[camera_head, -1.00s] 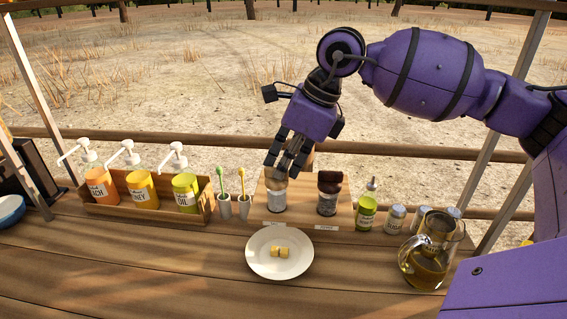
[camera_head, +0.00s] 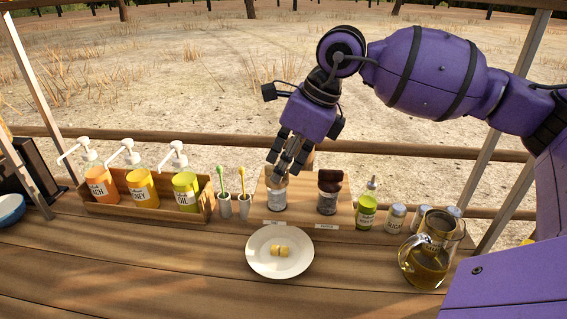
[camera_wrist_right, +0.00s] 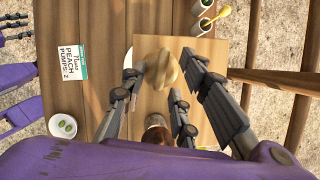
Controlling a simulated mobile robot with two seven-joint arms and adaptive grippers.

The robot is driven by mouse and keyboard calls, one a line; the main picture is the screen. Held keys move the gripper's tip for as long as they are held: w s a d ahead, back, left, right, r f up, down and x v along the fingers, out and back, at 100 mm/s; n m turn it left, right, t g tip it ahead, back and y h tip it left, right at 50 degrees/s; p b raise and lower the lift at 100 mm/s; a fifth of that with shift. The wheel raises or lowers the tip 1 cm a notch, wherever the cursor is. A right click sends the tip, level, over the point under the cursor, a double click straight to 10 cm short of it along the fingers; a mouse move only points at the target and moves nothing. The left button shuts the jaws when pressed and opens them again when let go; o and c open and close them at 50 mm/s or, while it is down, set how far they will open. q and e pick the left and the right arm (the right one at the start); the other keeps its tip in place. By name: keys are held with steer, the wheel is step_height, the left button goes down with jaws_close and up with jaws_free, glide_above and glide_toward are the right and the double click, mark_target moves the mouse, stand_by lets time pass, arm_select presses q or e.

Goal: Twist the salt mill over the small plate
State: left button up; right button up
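The pale-topped mill (camera_head: 277,197), which I take to be the salt mill, stands upright on a wooden board, its top partly hidden by my right gripper (camera_head: 285,168). In the right wrist view its pale wooden top (camera_wrist_right: 162,70) sits between the dark fingers of that gripper (camera_wrist_right: 165,80). The fingers are close around it; whether they grip it is unclear. The small white plate (camera_head: 262,266) lies in front with yellowish pieces on it. Dark fingers that look like my left gripper (camera_wrist_right: 15,30) show cut off at the left edge of the wrist view.
A dark-topped mill (camera_head: 328,193) stands close right of the pale one. Further right are a green bottle (camera_head: 367,207), small shakers (camera_head: 395,217) and a glass jug (camera_head: 425,265). Left are two cups with brushes (camera_head: 226,205) and a pump-bottle crate (camera_head: 150,220). The front left table is clear.

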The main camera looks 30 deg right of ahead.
steer(key=v, duration=1.2)
stand_by(0.5)
